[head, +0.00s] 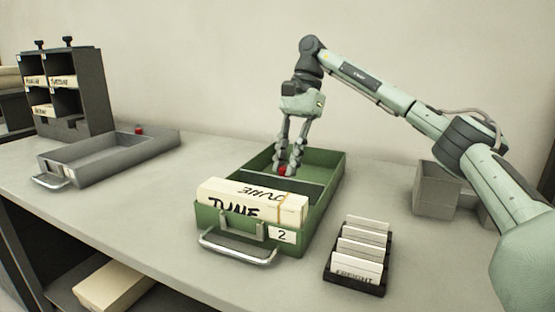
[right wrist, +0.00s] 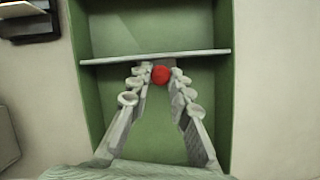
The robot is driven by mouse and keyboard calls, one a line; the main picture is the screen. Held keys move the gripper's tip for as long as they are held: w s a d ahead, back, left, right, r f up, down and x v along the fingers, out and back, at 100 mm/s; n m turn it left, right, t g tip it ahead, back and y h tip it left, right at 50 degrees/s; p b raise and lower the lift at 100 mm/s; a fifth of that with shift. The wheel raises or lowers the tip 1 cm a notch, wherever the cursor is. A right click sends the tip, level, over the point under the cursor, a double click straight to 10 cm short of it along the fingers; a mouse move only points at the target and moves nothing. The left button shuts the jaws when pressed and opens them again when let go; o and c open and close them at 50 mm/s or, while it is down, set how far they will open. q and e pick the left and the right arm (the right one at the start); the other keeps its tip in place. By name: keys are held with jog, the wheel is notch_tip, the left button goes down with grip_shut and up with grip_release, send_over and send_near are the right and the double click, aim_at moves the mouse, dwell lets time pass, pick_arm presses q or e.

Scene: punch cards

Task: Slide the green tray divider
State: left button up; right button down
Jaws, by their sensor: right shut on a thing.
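The green tray (head: 318,218) stands on the table, with a handle and a label reading 2 on its front. A block of cards (head: 250,204) marked "JUNE" fills its front part. The divider crosses the tray behind the cards; in the right wrist view the divider (right wrist: 110,60) is a pale strip between the green side walls. Its red knob (right wrist: 160,75) sits at the strip's middle. My right gripper (head: 287,165) reaches down into the tray and is shut on the red knob, with fingers either side of it. My left gripper is out of view.
A grey tray (head: 100,165) lies at the left, before a dark pigeonhole rack (head: 90,85) holding cards. A black card holder (head: 350,280) stands just right of the green tray. A grey bin (head: 435,190) is at the right. The table between the trays is clear.

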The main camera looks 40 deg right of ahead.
jog(key=shift+d, duration=0.1)
jog(key=c, duration=1.6)
grip_release()
jog(key=shift+s, duration=0.1)
jog(key=shift+c, duration=0.2)
jog(key=v, duration=1.2)
